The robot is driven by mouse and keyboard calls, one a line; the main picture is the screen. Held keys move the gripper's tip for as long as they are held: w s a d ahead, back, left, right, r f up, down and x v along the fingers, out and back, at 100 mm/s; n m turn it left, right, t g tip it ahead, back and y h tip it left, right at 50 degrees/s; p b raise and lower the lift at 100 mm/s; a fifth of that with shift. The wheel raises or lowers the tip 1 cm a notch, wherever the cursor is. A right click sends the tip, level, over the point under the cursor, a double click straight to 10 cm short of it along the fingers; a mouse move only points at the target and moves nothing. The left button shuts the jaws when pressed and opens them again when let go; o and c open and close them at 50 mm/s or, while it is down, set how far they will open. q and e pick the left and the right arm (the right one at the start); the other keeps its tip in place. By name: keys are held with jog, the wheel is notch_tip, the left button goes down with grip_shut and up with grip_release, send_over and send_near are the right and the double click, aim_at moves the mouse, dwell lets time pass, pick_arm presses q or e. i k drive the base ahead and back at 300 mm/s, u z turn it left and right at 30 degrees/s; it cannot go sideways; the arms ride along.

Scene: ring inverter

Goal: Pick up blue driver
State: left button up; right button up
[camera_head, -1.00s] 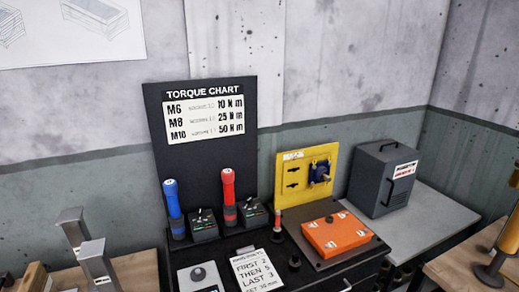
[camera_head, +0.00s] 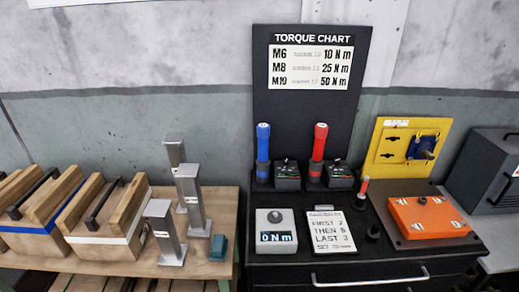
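The blue driver (camera_head: 263,143) stands upright on the black workbench, at the left end of the row below the torque chart. It has a blue handle and a dark lower part, with a small control box (camera_head: 287,172) to its right. A red driver (camera_head: 319,142) of similar shape stands to the right of that box. Neither of my grippers is in view.
A display reading 0 Nm (camera_head: 276,238) and a note card (camera_head: 331,228) lie in front of the drivers. An orange box (camera_head: 428,217) and yellow panel (camera_head: 390,150) are to the right. A wooden table (camera_head: 222,208) with metal posts and wooden crates is to the left.

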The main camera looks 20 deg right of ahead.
aim_at(264, 129)
jog(key=z, duration=0.4)
jog(key=k, duration=0.55)
jog(key=z, duration=1.15)
jog(key=i, duration=0.7)
jog(key=z, duration=0.1)
